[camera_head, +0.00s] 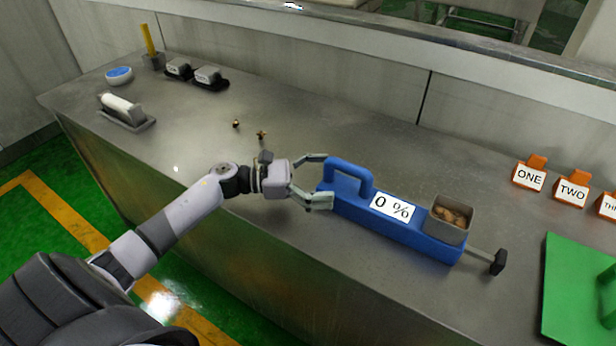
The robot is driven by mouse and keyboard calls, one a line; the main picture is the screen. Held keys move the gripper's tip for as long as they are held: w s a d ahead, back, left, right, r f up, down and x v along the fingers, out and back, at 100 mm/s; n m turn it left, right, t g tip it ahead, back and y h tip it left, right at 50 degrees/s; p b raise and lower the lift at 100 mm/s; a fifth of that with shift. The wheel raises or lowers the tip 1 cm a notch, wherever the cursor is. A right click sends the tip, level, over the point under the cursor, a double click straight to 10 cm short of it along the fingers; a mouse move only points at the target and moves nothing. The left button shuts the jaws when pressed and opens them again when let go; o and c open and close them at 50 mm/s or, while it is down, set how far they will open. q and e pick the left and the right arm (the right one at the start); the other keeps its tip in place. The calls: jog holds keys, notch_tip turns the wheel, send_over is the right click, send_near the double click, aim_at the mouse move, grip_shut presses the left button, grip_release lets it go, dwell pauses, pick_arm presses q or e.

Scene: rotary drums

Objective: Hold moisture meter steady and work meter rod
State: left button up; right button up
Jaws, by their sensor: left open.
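The blue moisture meter (412,234) lies on the metal counter, with a raised loop handle at its left end and a "0 %" label (393,208) on its side. A grey open box with brown lumps (450,217) sits at its right end. The meter rod (491,260) sticks out of the right end and has a dark block-shaped knob. My left gripper (318,179) is open at the meter's left end, its fingers spread to either side near the handle. I cannot tell whether the fingers touch it. My right gripper is not in view.
Orange stands marked ONE (529,176) and TWO (571,190) stand at the right, with a third cut off. A green object (578,290) is at lower right. A white cylinder on a tray (123,109), two dark-based grey devices and small brass pieces (261,134) lie at left.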

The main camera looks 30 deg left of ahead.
pick_arm(q)
jog(key=shift+w+d, duration=0.25)
jog(key=shift+d, duration=0.05)
grip_shut()
dwell(1.3)
jog(key=shift+s+f+b, duration=0.1)
jog(key=shift+f+b, duration=0.1)
jog(key=shift+b, duration=0.15)
